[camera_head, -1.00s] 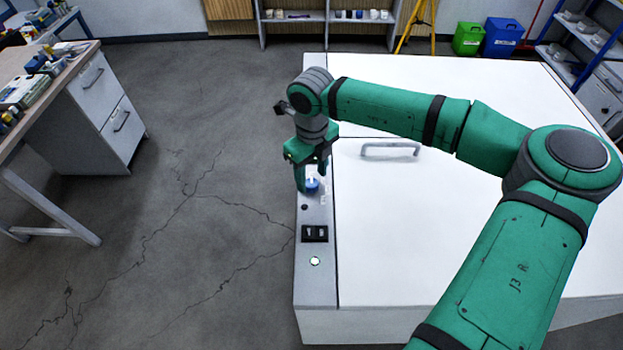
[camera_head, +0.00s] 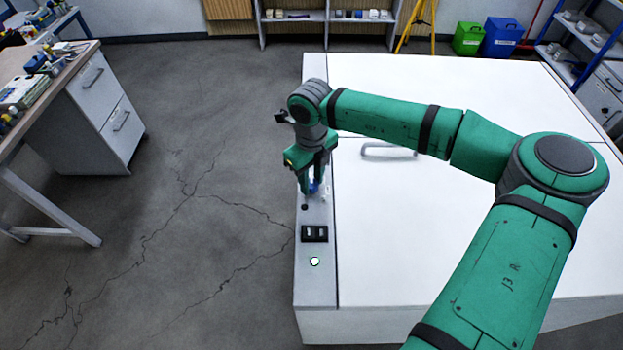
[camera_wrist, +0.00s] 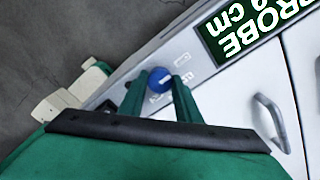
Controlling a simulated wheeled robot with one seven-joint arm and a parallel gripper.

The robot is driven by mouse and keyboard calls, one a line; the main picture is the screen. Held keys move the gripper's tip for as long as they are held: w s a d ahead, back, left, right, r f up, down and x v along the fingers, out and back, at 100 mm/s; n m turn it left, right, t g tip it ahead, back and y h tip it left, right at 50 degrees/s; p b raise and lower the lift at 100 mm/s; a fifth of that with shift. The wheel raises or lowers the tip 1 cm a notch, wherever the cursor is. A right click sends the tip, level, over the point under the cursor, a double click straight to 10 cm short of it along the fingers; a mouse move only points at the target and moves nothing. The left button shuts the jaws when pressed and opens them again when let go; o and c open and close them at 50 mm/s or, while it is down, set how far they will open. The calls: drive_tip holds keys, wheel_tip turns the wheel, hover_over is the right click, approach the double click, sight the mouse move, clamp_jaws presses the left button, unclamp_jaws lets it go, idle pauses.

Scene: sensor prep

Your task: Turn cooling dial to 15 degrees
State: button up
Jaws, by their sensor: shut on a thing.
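The blue cooling dial (camera_wrist: 160,79) sits on the grey control strip along the left edge of the white cabinet. It has a pale pointer line on its face. My gripper (camera_wrist: 159,90) is shut on the dial, with one green finger on each side of it. In the head view my gripper (camera_head: 311,189) comes down over the strip and hides most of the dial (camera_head: 314,186). The markings beside the dial are too blurred to read.
A display (camera_wrist: 243,27) reading "PROBE" and "cm" lies beyond the dial. A black switch block (camera_head: 314,234) and a green-lit button (camera_head: 315,261) are nearer on the strip. A cabinet handle (camera_wrist: 271,122) is to the right. Open floor lies left.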

drive_tip(key=shift+m, duration=0.3)
drive_tip(key=m, duration=0.3)
drive_tip(key=shift+m, duration=2.4)
drive_tip(key=o, duration=1.1)
drive_tip(key=shift+c, duration=0.2)
drive_tip(key=shift+r, duration=0.1)
